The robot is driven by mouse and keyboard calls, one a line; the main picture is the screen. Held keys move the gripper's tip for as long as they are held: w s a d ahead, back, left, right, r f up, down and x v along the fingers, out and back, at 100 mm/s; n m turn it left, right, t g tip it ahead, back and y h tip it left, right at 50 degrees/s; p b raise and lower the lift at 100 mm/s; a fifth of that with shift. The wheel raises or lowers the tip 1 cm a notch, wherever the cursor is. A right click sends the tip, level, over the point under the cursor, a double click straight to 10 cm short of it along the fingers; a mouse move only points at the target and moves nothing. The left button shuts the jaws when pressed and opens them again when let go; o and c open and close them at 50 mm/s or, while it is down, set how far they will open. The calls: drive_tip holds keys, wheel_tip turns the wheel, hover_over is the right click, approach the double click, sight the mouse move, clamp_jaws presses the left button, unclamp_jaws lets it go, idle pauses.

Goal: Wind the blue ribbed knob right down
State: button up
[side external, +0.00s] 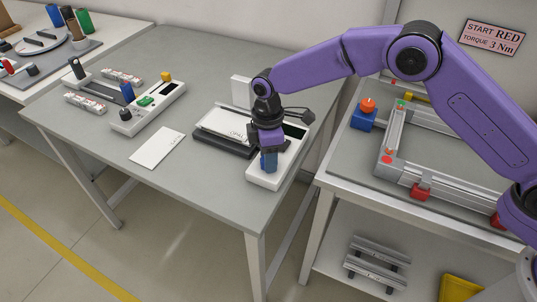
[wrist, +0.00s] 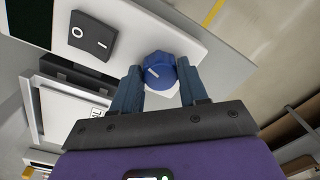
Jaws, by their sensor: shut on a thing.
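The blue ribbed knob (wrist: 160,70) stands on a white panel (wrist: 130,22) in the wrist view, with a pale pointer line on its top. My gripper (wrist: 161,80) has its two blue-grey fingers on either side of the knob and is shut on it. In the side external view my gripper (side external: 269,160) points down at the near end of the white control box (side external: 262,180), and the knob is hidden there by the fingers. A black rocker switch (wrist: 92,36) marked O and a line sits beside the knob on the same panel.
A black tray with a white plate (side external: 225,124) stands left of the control box. A white card (side external: 157,148) and another control box (side external: 145,107) with knobs lie further left. On the right table are a metal frame (side external: 390,150) and a blue box with an orange knob (side external: 365,113).

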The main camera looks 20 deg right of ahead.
drive_tip(key=shift+n, duration=1.6)
drive_tip(key=o, duration=1.1)
drive_tip(key=shift+c, duration=0.2)
drive_tip(key=shift+r, duration=0.1)
wheel_tip(320, 180, up, 17)
drive_tip(key=shift+w+r, duration=0.15)
drive_tip(key=shift+w, duration=0.15)
drive_tip(key=shift+s, duration=0.1)
